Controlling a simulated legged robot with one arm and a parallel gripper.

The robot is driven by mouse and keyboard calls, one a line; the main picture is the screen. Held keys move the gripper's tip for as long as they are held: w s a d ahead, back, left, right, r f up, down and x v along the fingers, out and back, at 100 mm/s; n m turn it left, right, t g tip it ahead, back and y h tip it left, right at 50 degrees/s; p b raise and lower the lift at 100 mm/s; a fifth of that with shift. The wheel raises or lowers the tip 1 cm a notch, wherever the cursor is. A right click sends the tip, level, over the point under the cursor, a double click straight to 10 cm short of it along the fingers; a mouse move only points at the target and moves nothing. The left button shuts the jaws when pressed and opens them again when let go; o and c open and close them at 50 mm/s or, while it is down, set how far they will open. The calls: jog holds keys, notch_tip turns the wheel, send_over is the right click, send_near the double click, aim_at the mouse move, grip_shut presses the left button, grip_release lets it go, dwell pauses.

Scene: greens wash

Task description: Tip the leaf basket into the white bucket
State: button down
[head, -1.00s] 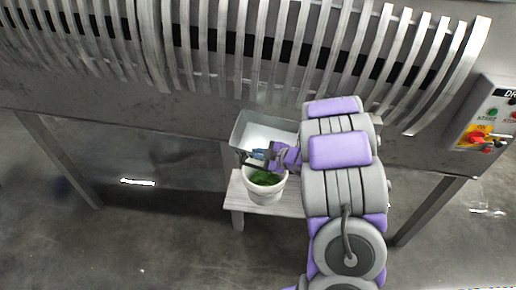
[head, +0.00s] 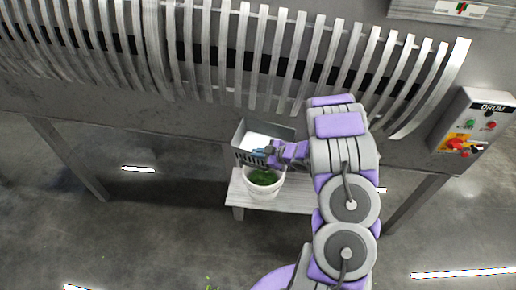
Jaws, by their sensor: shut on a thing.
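The leaf basket (head: 252,131) is a grey, box-like container with a slotted front wall and a pale inside. It is tilted above and just behind the white bucket (head: 263,189). The bucket stands upright on a low bench, with green leaves (head: 263,177) inside it. My gripper (head: 272,153) is at the basket's near right side, shut on a blue part (head: 255,152) that seems to be its handle. I cannot see whether leaves are left in the basket.
The pale bench (head: 290,202) stands under the big grey machine with curved metal bars (head: 215,55). A control box (head: 473,130) with a red and yellow switch is at the right. Machine legs stand left (head: 70,160) and right. The floor at left is clear.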

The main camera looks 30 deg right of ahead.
jog(key=shift+w+d+r+m+g+y+p, duration=0.15)
jog(key=shift+r+p, duration=0.25)
jog(key=shift+p, duration=1)
jog(key=shift+w+d+r+m+g+y+p, duration=0.1)
jog(key=shift+r+m+y+p, duration=0.2)
jog(key=shift+p, duration=1.1)
jog(key=shift+w+d+r+m+g+y+p, duration=0.15)
jog(key=shift+r+p, duration=0.3)
jog(key=shift+p, duration=0.95)
jog(key=shift+w+d+r+m+g, duration=0.2)
jog(key=shift+r+m+g, duration=0.1)
